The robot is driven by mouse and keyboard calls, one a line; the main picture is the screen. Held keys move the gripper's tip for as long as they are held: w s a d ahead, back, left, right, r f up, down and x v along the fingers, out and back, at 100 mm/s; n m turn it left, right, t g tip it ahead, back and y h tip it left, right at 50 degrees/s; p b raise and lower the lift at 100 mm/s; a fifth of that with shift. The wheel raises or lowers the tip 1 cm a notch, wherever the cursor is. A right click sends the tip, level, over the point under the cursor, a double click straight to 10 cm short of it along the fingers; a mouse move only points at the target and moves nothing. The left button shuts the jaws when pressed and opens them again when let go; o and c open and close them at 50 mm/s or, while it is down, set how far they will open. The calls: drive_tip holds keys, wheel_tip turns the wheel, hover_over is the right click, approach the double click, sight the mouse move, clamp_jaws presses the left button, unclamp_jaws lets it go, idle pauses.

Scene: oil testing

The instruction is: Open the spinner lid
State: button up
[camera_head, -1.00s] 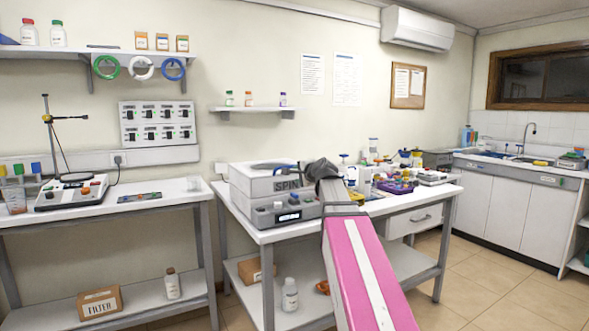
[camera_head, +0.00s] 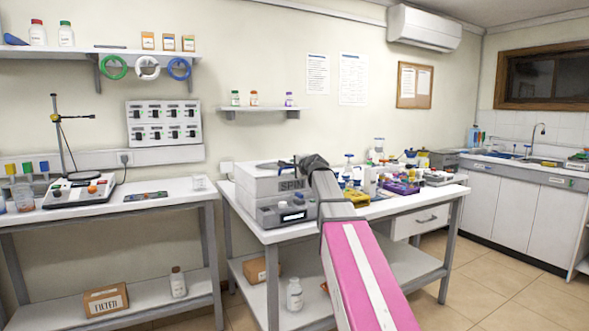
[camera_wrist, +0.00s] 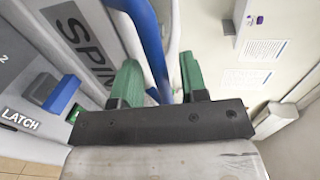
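The spinner (camera_head: 262,188) is a grey box marked SPIN on the left part of the middle bench. Its lid (camera_head: 256,171) looks closed. In the wrist view the SPIN face (camera_wrist: 72,40) is at the upper left, with a blue latch button (camera_wrist: 62,94) above the LATCH label. A blue handle (camera_wrist: 150,42) runs down between the green fingers of my gripper (camera_wrist: 160,82). The fingers are apart, with visible gaps to the handle. In the head view my arm hides the gripper and the spinner's right side.
Bottles and a purple rack (camera_head: 400,187) crowd the bench right of my arm. A wall shelf (camera_head: 262,109) with small bottles hangs above the spinner. A stirrer (camera_head: 78,190) stands on the left bench. The bench (camera_head: 250,228) has a narrow bare front edge.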

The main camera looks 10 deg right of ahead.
drive_tip(key=shift+w+a+f, duration=0.1)
drive_tip(key=shift+w, duration=0.2)
